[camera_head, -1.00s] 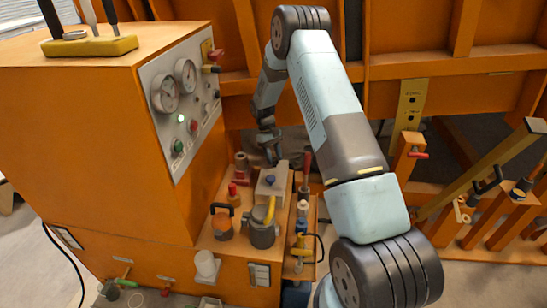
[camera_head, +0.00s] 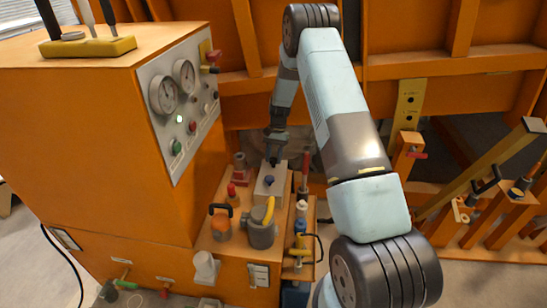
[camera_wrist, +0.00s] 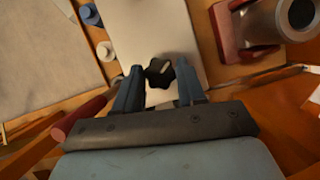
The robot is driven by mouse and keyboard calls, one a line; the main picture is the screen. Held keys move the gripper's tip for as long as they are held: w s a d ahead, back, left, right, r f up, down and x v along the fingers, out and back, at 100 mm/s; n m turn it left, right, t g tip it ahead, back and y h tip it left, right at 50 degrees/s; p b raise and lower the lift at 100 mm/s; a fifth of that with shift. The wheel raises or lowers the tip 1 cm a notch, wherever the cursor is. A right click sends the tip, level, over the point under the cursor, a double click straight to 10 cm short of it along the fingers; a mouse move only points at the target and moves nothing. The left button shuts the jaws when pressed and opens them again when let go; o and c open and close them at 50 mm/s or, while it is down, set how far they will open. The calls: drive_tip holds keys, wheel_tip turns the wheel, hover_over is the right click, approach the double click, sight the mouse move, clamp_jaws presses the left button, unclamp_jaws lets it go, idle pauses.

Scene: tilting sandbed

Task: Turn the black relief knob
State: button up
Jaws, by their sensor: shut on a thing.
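The black relief knob (camera_wrist: 159,72) is a small lobed knob on a pale grey plate or box top, in the upper middle of the wrist view. My gripper (camera_wrist: 158,84) has one finger on each side of it and is shut on it. In the head view my gripper (camera_head: 274,160) reaches down at the far end of the pale grey box (camera_head: 268,190) on the orange bench. There the gripper hides the black knob.
A red clamp (camera_wrist: 228,32) with a grey cylinder (camera_wrist: 268,20) stands close by. A red handle (camera_wrist: 80,117) lies near my gripper's other side. The gauge panel (camera_head: 180,100) rises left of the bench. A grey mug-like pot (camera_head: 261,230) stands in front of the box.

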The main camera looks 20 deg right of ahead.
drive_tip(key=shift+m+t+y, duration=0.3)
drive_tip(key=shift+m+t, duration=0.1)
drive_tip(key=shift+m, duration=0.8)
drive_tip(key=o, duration=1)
drive_tip(key=shift+o, duration=0.2)
drive_tip(key=v, duration=1.3)
drive_tip(key=shift+d+r, duration=0.25)
drive_tip(key=shift+d, duration=0.05)
drive_tip(key=shift+w, duration=0.15)
